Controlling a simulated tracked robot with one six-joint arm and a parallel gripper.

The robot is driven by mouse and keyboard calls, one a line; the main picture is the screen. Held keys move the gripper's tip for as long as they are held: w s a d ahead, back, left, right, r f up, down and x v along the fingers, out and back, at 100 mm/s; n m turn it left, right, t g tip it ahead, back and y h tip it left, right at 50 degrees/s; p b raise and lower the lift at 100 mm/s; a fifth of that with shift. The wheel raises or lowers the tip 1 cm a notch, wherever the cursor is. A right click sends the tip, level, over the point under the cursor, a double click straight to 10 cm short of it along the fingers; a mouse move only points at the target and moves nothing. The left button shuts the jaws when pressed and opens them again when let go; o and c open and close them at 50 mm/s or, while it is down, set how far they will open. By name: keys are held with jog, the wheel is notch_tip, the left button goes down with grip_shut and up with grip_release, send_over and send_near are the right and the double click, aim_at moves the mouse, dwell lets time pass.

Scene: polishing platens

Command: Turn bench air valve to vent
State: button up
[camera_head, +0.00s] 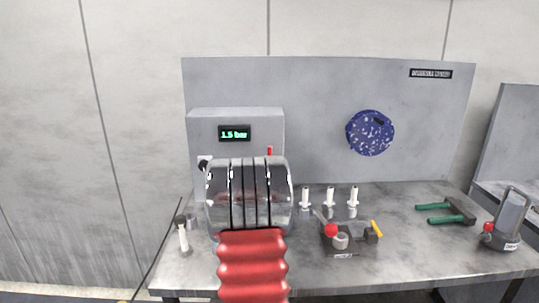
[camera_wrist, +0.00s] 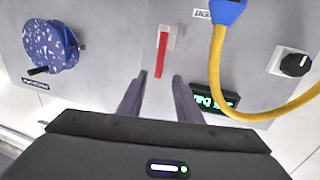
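The bench air valve shows as a thin red lever (camera_wrist: 161,54) on a pale plate (camera_wrist: 170,36) in the wrist view. In the head view only a short upright red piece of the lever (camera_head: 270,150) shows above my arm. My gripper (camera_wrist: 159,80) is open and empty in the wrist view. Its two dark fingers point toward the panel, and the lever's free end appears between the fingertips; I cannot tell the depth gap. A small white label (camera_wrist: 202,13) lies near the plate. My arm hides the gripper in the head view.
A grey box carries a display (camera_head: 235,133) reading 1.5 bar. A black knob (camera_wrist: 294,64) and a yellow hose (camera_wrist: 217,65) are beside the lever. A blue speckled disc (camera_head: 370,133) is on the back panel.

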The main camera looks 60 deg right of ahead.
aim_at(269, 154)
jog(key=shift+x, duration=5.4)
jog(key=shift+c, duration=0.5)
grip_shut()
